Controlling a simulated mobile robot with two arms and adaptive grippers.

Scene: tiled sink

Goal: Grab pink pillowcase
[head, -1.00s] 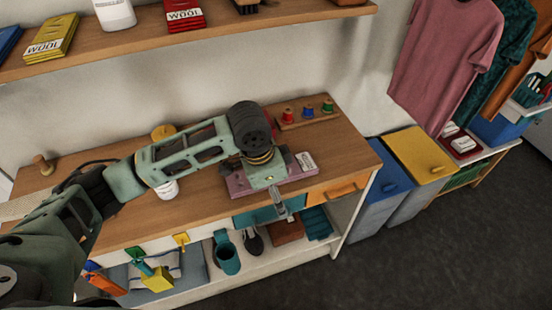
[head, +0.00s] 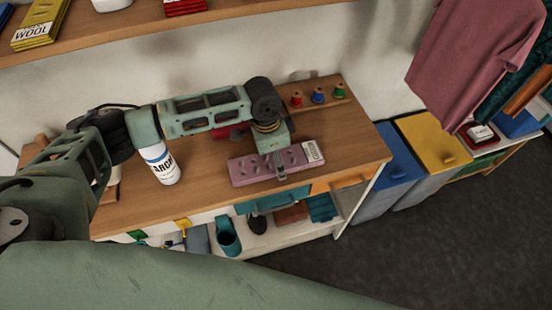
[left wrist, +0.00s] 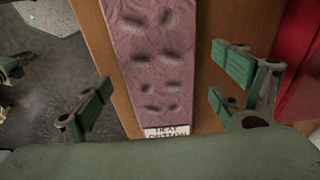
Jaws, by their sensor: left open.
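The pink pillowcase (head: 245,171) is a flat, dimpled pink pack with a white label at its right end. It lies on the wooden counter (head: 205,190) near the front edge. In the left wrist view the pillowcase (left wrist: 155,65) runs down the middle, with its label at the lower end. My left gripper (head: 280,172) is over the right half of the pack, pointing down. In the left wrist view my open left gripper (left wrist: 165,95) has its green fingers on either side of the pack, with nothing between them visibly held. My right gripper is not in view.
A white can (head: 161,164) stands left of the pack. A red item (head: 230,130) lies behind my arm. A rack of thread spools (head: 318,98) sits at the back right. Drawers are below the counter edge; blue (head: 398,165) and yellow (head: 432,139) bins stand to the right.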

